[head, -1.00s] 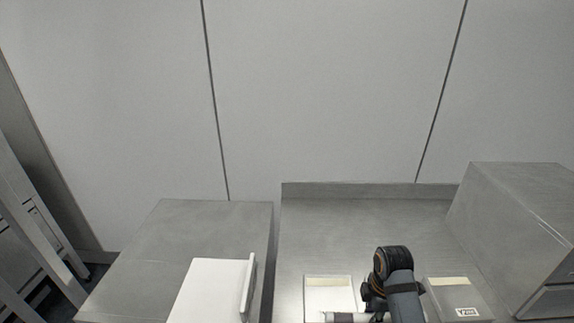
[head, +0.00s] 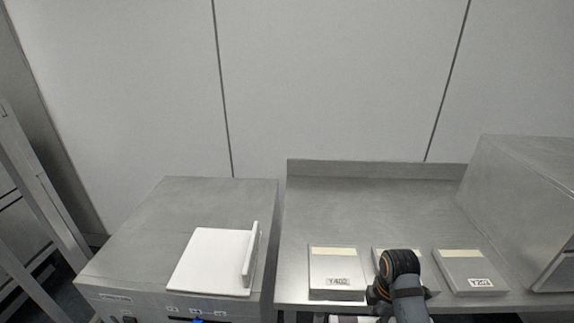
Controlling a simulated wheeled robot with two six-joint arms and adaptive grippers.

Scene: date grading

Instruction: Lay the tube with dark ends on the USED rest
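I cannot make out the tube with dark ends or any rest marked USED in the head view. Part of my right arm (head: 400,285) rises from the bottom edge, in front of the bench. Its gripper does not show. A small pale piece at the bottom edge, left of the arm, is cut off and I cannot tell what it is. My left arm and gripper are out of view.
Three flat grey blocks with cream strips stand on the steel bench: left block (head: 335,270), middle block (head: 382,254) partly behind my arm, right block (head: 468,272). A white ledged plate (head: 212,262) lies on the left cabinet (head: 150,225). A steel box (head: 520,200) stands at right.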

